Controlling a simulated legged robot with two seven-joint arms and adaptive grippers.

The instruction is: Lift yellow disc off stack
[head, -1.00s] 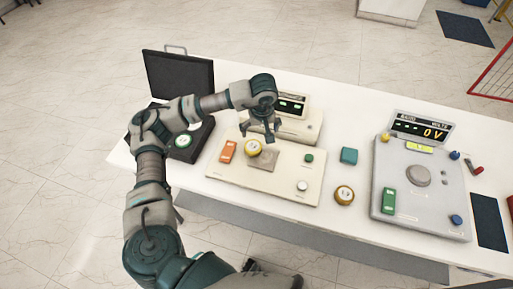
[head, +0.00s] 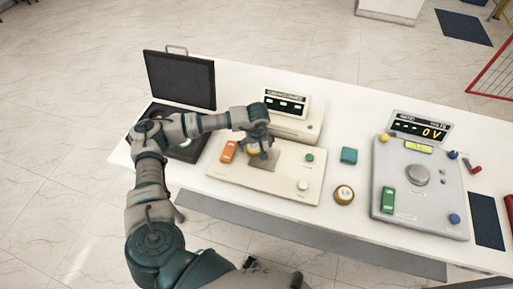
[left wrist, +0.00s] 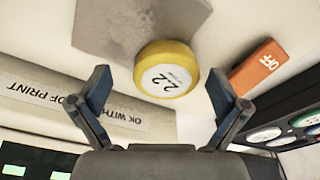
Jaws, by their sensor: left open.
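A yellow disc with a white top marked 2.2 (left wrist: 166,72) sits beside a grey square patch (left wrist: 135,22) on the cream panel (head: 290,185). In the head view the yellow disc (head: 253,149) is mostly hidden behind my left gripper. My left gripper (head: 260,152) is open above the panel. In the left wrist view its two fingers (left wrist: 158,80) stand apart, one to each side of the disc, with nothing gripped. I cannot tell whether another disc lies under the yellow one. My right gripper is not in view.
An orange OFF switch (left wrist: 260,68) is close beside the disc. A meter box (head: 287,102) stands behind the panel. An open black case (head: 180,80) is at left.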

